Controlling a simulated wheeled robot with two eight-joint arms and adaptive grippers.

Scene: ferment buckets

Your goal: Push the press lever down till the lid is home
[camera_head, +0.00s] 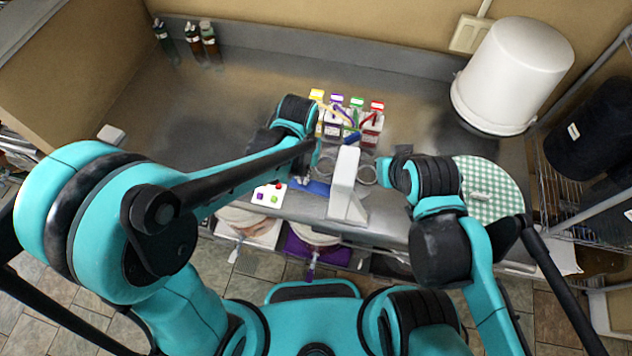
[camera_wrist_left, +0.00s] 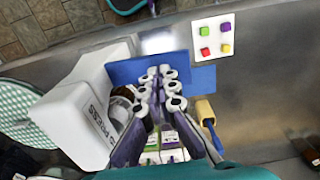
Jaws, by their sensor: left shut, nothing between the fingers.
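The white press (camera_head: 345,187) stands at the counter's front edge, marked PRESS in the left wrist view (camera_wrist_left: 85,125). I cannot pick out its lever clearly. My left gripper (camera_wrist_left: 160,72) is shut and empty, pointing at the blue mat (camera_wrist_left: 200,78) beside the press. A brown round object (camera_wrist_left: 122,104), partly hidden, sits between press and gripper. I cannot tell whether it is the lid. My right gripper (camera_head: 386,169) is on the right side of the press; its fingers are unclear.
A white card with coloured buttons (camera_head: 269,195) lies at the front left. Several small containers with coloured tops (camera_head: 371,128) stand behind the press. A green checked cloth (camera_head: 490,190) and a white bucket (camera_head: 515,75) are on the right.

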